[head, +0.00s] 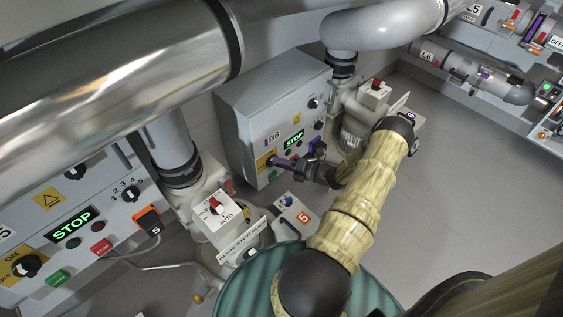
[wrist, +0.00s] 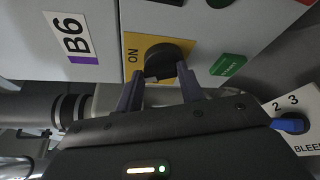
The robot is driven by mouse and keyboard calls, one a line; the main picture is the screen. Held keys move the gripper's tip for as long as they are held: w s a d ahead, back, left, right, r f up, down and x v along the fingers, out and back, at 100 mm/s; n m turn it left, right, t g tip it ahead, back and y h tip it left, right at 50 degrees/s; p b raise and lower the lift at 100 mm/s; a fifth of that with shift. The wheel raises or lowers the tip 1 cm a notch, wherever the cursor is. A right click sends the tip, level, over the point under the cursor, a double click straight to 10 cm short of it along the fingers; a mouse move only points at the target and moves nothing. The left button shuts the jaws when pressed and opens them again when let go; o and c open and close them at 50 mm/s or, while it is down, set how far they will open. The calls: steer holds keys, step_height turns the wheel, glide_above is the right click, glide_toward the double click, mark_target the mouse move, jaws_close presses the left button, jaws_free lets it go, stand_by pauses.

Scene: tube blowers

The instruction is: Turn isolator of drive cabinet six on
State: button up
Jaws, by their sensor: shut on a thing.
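Drive cabinet six is a grey box (head: 234,112) labelled B6, with a lit green STOP display on its front. Its isolator is a black rotary knob (wrist: 167,58) on a yellow plate (wrist: 132,43). The plate also shows in the head view (head: 264,160). The word ON is printed beside the knob. My gripper (head: 281,162) reaches the lower part of the cabinet front. In the wrist view its two dark fingers (wrist: 159,78) are shut on the knob, one at each side. The fingers partly cover the knob, and I cannot tell which way it points.
A green button (wrist: 228,65) sits right of the isolator in the wrist view. Cabinet five (head: 45,215) stands at the left. Large pipes (head: 110,75) cross overhead. Open floor (head: 460,160) lies right.

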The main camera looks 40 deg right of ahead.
steer(key=m, duration=0.1)
steer(key=m+t, duration=0.1)
steer(key=m+y, duration=0.1)
steer(key=m, duration=0.1)
steer(key=shift+d+f+b, duration=0.2)
steer(key=shift+f+b, duration=0.05)
steer(key=shift+b, duration=0.15)
steer(key=o, duration=1)
steer(key=p+v, duration=0.3)
steer(key=v, duration=1.4)
steer(key=shift+f, duration=0.4)
steer(key=shift+s+d, duration=0.15)
